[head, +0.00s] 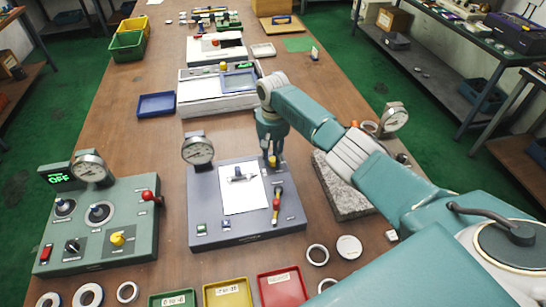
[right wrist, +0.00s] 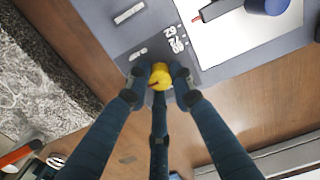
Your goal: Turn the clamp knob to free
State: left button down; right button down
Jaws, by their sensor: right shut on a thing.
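The yellow knob (head: 272,162) stands near the far right corner of the blue-grey fixture (head: 212,228), beside a white sheet (head: 243,195). My right gripper (head: 271,150) points down onto this knob. In the right wrist view the yellow knob (right wrist: 160,75) sits between the fingertips of my right gripper (right wrist: 159,80), which is shut on it. Small pale labels lie on the panel near the knob, too small to read. The fingers hide part of the knob, so its exact turn cannot be told. My left gripper is out of view.
A round dial gauge (head: 198,150) rises at the fixture's far left corner, and a red-and-yellow lever (head: 276,203) is on its right side. A green panel (head: 98,232) stands left. A granite block (head: 342,195) lies right, beneath my arm. Coloured trays (head: 281,289) and rings line the front.

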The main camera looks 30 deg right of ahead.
jog(key=shift+n, duration=0.3)
jog(key=n, duration=0.3)
jog(key=shift+n+p, duration=0.3)
jog(key=shift+p, duration=0.1)
jog(key=n, duration=0.4)
jog(key=shift+w+n, duration=0.1)
jog(key=shift+n, duration=0.2)
jog(key=n, duration=0.4)
jog(key=shift+r, duration=0.1)
jog(key=shift+n, duration=2.5)
jog(key=c, duration=1.5)
grip_release()
